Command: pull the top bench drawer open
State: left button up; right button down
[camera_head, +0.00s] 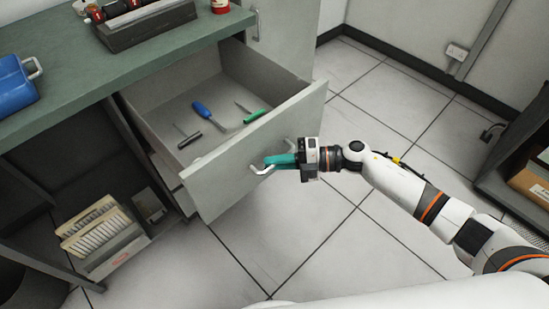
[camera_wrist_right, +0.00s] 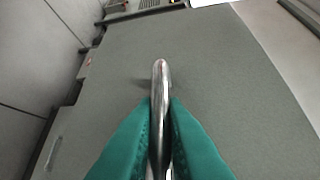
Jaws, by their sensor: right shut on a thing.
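The top bench drawer (camera_head: 245,150) stands well open in the head view, pulled out from under the green bench top (camera_head: 160,52). Inside it lie a blue-handled tool (camera_head: 203,110), a green-handled tool (camera_head: 256,117) and a dark-headed tool (camera_head: 190,138). My right gripper (camera_head: 272,161) is at the drawer front, its teal fingers shut on the metal drawer handle (camera_head: 262,170). In the right wrist view the handle (camera_wrist_right: 161,85) runs between the two teal fingers, against the grey drawer front (camera_wrist_right: 225,80). My left gripper is not in view.
A blue box (camera_head: 14,88) and a dark tray (camera_head: 148,25) sit on the bench top. A card rack (camera_head: 100,235) stands in the open space under the bench. A shelf with a cardboard box (camera_head: 530,186) is at the right edge. The tiled floor (camera_head: 330,235) before the drawer is clear.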

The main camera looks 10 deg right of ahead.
jog(key=c, duration=1.5)
grip_release()
jog(key=shift+d, duration=0.15)
